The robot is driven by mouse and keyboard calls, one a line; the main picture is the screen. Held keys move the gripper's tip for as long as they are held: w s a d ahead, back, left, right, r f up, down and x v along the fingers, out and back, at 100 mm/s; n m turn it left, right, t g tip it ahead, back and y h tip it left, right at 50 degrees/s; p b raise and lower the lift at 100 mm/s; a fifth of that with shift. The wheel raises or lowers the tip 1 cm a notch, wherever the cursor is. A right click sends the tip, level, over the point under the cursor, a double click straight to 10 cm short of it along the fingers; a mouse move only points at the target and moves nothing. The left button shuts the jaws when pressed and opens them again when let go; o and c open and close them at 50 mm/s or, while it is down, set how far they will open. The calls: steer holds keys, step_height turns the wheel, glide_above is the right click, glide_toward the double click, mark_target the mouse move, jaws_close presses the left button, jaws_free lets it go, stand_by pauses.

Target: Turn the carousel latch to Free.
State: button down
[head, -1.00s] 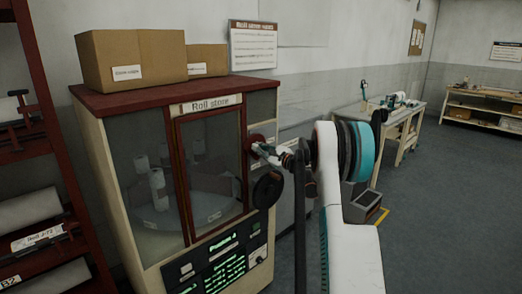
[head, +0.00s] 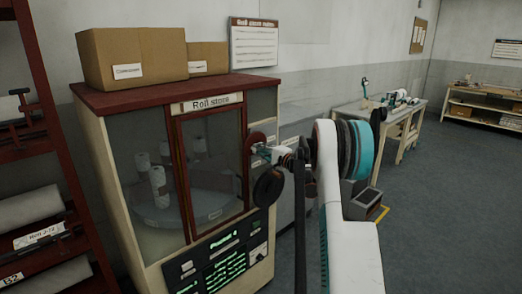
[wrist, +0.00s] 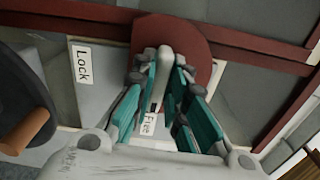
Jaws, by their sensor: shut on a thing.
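The carousel latch is a red disc (wrist: 198,40) with a pale grey lever (wrist: 163,65) on the roll store's front. In the wrist view the lever's lower end lies by the "Free" label (wrist: 147,124), and the "Lock" label (wrist: 83,65) is off to the left. My gripper (wrist: 163,85) has its teal-sided fingers on both sides of the lever, shut on it. In the head view my gripper (head: 266,151) is at the red disc (head: 257,138), and the lever is mostly hidden there.
The roll store cabinet (head: 110,95) has a glazed door (head: 212,165) with white rolls inside. A dark round wheel (head: 268,187) sits just below my gripper; its brown handle (wrist: 28,130) shows in the wrist view. A red rack (head: 50,120) stands left. Open floor (head: 440,220) lies right.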

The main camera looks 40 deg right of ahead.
steer(key=shift+f+n, duration=0.1)
steer(key=shift+n, duration=0.3)
steer(key=c, duration=1.6)
jaws_free()
steer(key=shift+s, duration=0.1)
steer(key=s, duration=1.2)
steer(key=shift+d, duration=0.2)
steer(key=shift+w, duration=0.1)
